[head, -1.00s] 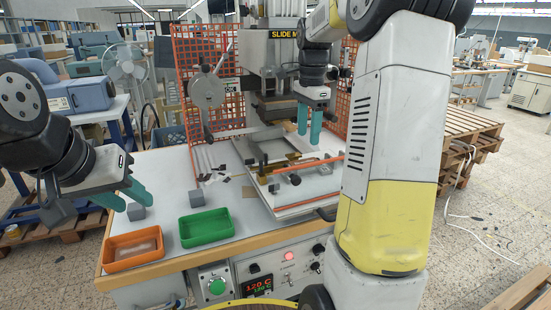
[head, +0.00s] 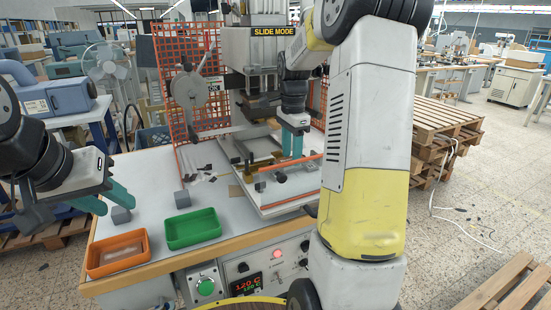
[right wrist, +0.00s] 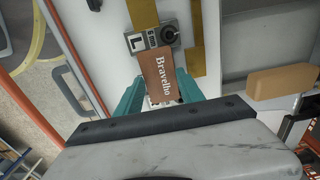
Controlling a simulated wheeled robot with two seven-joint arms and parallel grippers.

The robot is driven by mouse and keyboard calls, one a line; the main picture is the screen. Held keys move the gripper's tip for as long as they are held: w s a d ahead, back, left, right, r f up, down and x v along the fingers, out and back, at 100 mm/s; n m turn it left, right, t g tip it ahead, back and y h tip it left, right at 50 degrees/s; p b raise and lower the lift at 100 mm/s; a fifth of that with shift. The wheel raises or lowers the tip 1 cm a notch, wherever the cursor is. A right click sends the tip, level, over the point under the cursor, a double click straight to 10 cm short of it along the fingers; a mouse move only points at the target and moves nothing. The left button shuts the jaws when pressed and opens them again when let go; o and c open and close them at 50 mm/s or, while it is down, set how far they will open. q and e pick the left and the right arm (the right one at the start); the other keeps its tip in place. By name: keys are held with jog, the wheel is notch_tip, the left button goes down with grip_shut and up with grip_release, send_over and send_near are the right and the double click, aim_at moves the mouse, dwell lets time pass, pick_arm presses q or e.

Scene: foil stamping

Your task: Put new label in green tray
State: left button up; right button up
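A brown label (right wrist: 160,75) printed "Bravelho" lies on the press bed in the right wrist view, beside a grey block marked "L". My right gripper (head: 291,158) is low over the press bed in the head view. In the right wrist view its teal fingers (right wrist: 158,80) are apart, one at each side of the label; contact with its edges is unclear. The green tray (head: 193,229) stands on the bench at the front and looks empty. My left gripper (head: 112,203) is open at the left, close to a small grey cube (head: 121,215).
An orange tray (head: 117,254) with a brownish content stands left of the green tray. Another grey cube (head: 182,199) sits behind the green tray. An orange mesh guard (head: 170,60) and the press head (head: 255,55) rise around the bed.

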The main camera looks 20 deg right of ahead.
jog(key=c, duration=0.7)
jog(key=shift+o, duration=0.2)
jog(key=shift+r, duration=0.15)
